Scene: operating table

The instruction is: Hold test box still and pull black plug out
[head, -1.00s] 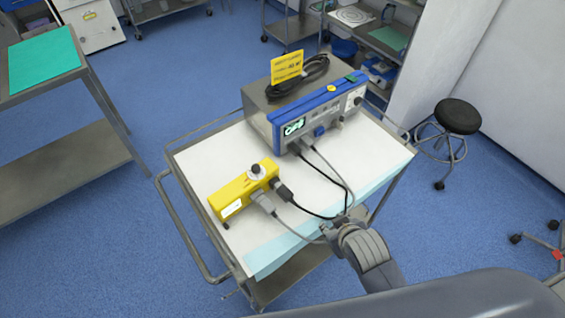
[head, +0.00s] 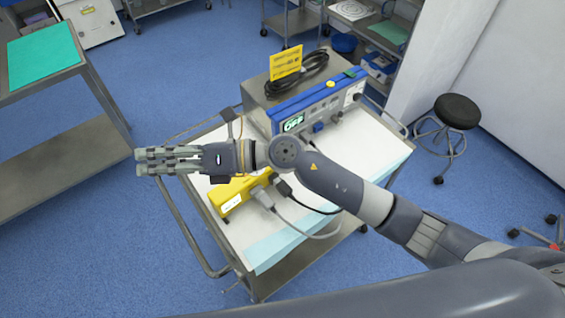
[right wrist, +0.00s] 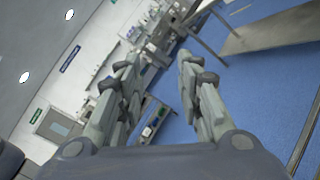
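The yellow test box (head: 230,198) lies on the white-covered trolley, partly hidden under my right arm. The black plug (head: 283,187) is at its right side with a black cable. A grey plug (head: 263,199) with a grey cable is beside it. My right gripper (head: 140,161) reaches left across the trolley, past its left edge and above the test box, touching nothing visible. In the right wrist view its fingers (right wrist: 158,60) are apart with nothing between them. My left gripper is not in view.
A blue-fronted device (head: 315,105) with a coiled black cable and yellow tag stands at the trolley's back. The metal trolley rail (head: 180,215) runs along the left. A black stool (head: 456,111) stands right, and a table with a green cloth (head: 42,58) at the left.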

